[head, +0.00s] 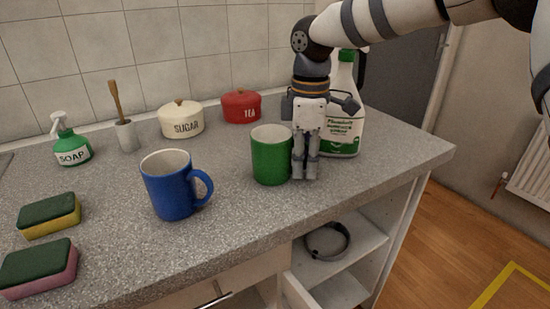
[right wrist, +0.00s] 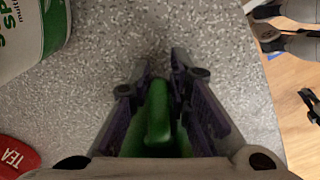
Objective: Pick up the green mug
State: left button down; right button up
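The green mug (head: 271,156) stands upright on the grey speckled counter, right of the blue mug. My right gripper (head: 305,173) points down at the mug's right side, where the handle is. In the head view the fingers cover the handle. In the right wrist view the mug's green handle (right wrist: 158,115) lies between the two fingers of the gripper (right wrist: 161,68), which are close together on either side of it. The gripper looks shut on the handle. The mug appears to rest on the counter. My left gripper is not in view.
A blue mug (head: 170,186) stands left of the green mug. A white and green spray bottle (head: 343,125) stands close behind my right gripper. Sugar (head: 182,121) and tea (head: 241,107) jars, a soap bottle (head: 72,150), a brush and two sponges (head: 48,217) are further left.

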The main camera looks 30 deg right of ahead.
aim_at(306, 142)
grip_shut()
jog(key=shift+r, duration=0.1)
jog(key=shift+w+r, duration=0.1)
jog(key=shift+r, duration=0.35)
notch_tip(306, 142, up, 2)
jog(key=shift+r, duration=0.1)
jog(key=s+a+r, duration=0.7)
jog(key=s+r, duration=0.2)
jog(key=s, duration=0.3)
jog(key=shift+a+r+p, duration=0.25)
jog(key=shift+r+p, duration=0.1)
jog(key=shift+p, duration=0.05)
dwell(1.3)
